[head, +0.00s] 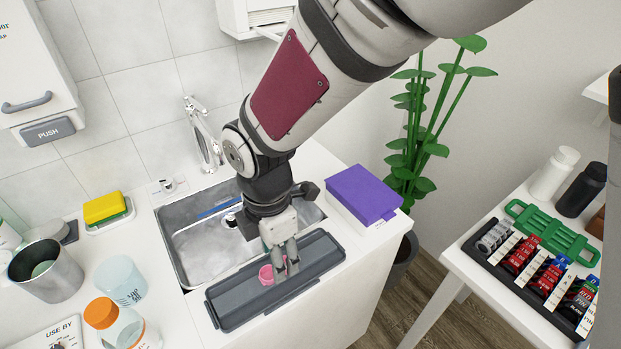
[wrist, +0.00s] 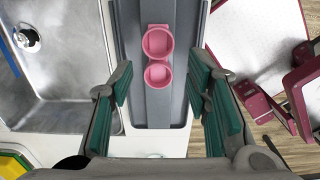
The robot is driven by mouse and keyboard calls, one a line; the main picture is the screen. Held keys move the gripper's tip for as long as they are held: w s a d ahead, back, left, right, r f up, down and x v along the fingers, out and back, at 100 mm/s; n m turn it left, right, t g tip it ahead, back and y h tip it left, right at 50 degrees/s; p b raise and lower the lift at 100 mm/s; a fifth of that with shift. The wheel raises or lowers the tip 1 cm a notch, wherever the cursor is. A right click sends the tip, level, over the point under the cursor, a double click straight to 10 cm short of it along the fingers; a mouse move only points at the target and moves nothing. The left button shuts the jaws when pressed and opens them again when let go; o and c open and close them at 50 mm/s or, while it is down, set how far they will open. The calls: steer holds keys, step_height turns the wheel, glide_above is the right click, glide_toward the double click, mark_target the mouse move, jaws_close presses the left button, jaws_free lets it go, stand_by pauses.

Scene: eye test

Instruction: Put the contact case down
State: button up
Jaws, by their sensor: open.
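The contact case (head: 265,275) is pink, with two round open cups joined together. It rests on a long dark grey tray (head: 232,309) at the counter's front edge. The wrist view shows the case (wrist: 157,45) from above, the larger cup further from my gripper than the smaller one; the grey tray (wrist: 182,112) lies beneath it. My gripper (head: 286,264) is open and points down over the tray at the case. In the wrist view its green-padded fingers stand left and right of the case, with gaps on both sides. In the head view the fingers partly hide the case.
A metal sink (head: 196,256) lies behind the tray, and a purple box (head: 362,194) is to its right. An orange-lidded jar (head: 110,322), a light blue cup (head: 121,281) and a steel mug (head: 55,285) stand left. The tray's left part is bare.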

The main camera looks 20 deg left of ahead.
step_height(320, 180, up, 9)
steer(key=w+d+r+m+t, duration=0.1)
steer(key=d+r+m, duration=0.15)
steer(key=d, duration=0.25)
steer(key=w+d+r+m, duration=0.2)
steer(key=d+m, duration=0.1)
steer(key=d, duration=0.2)
steer(key=s+d+r+m+t, duration=0.1)
steer(key=s+d+r+m, duration=0.15)
steer(key=d+m, duration=0.45)
steer(key=s+d+r+m, duration=0.1)
steer(key=d+r+m, duration=0.3)
steer(key=d, duration=0.5)
steer(key=s+d+f+m+t, duration=0.1)
steer(key=s+d+m, duration=0.7)
steer(key=m, duration=0.3)
steer(key=shift+d+f+t, duration=0.2)
steer(key=shift+f+t, duration=0.1)
steer(key=shift+f, duration=0.1)
steer(key=shift+s+r+t+p, duration=0.1)
steer(key=shift+r+t+p, duration=0.2)
steer(key=shift+r+p, duration=1.2)
